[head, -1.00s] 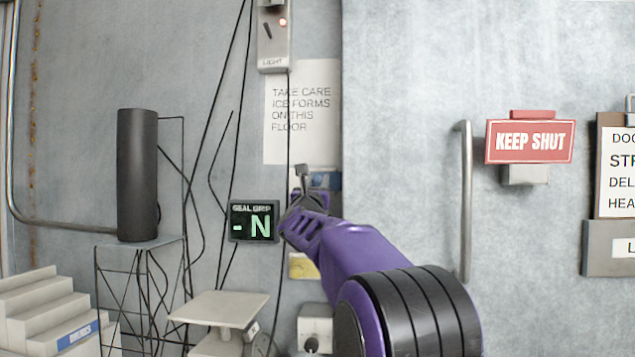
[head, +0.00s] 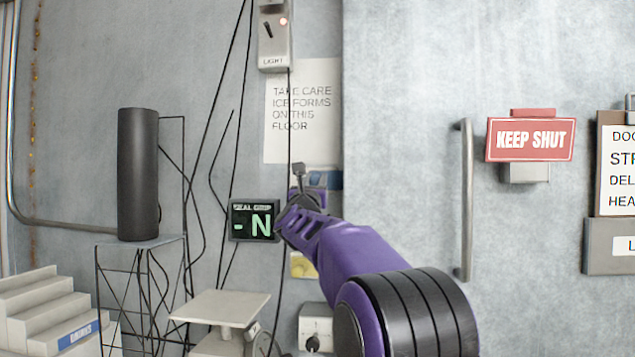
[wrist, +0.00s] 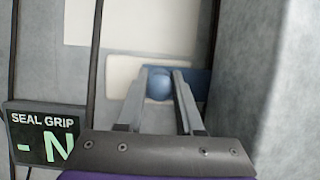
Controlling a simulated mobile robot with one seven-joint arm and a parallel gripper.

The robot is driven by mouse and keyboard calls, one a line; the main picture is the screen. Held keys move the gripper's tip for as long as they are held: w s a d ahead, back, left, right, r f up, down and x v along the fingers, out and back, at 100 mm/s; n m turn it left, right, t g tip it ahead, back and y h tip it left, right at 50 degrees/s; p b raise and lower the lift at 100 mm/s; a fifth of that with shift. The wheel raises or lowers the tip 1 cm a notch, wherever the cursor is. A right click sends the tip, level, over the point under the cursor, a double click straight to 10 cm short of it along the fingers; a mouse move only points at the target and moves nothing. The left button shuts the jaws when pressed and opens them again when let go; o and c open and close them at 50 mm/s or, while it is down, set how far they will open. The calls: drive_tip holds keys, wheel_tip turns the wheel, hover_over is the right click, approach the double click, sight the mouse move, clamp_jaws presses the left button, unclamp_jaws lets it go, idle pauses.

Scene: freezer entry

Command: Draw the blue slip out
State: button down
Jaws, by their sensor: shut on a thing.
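The blue slip (wrist: 197,78) shows in the wrist view against the wall beside the door's edge, as a flat blue strip with a round blue knob (wrist: 159,85) at its left part. A pale plate lies around or behind it; I cannot tell which. My gripper (wrist: 163,74) is shut on the round blue knob, with one finger on each side.
A SEAL GRIP display (head: 254,220) reading "-N" is just left of my wrist. Black cables hang nearby. A door handle (head: 465,200) and KEEP SHUT sign (head: 530,140) are to the right. A yellow card (head: 303,265) is below, with a pale stand (head: 221,308) lower left.

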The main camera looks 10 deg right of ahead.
drive_tip(key=a, duration=0.2)
drive_tip(key=w+a, duration=0.1)
drive_tip(key=a, duration=0.1)
drive_tip(key=shift+w+a, duration=0.1)
drive_tip(key=shift+a, duration=0.1)
drive_tip(key=c, duration=0.5)
unclamp_jaws()
drive_tip(key=shift+c, duration=0.2)
drive_tip(key=b+v, duration=0.6)
drive_tip(key=v, duration=1.1)
drive_tip(key=shift+f+b, duration=0.2)
drive_tip(key=shift+b, duration=0.15)
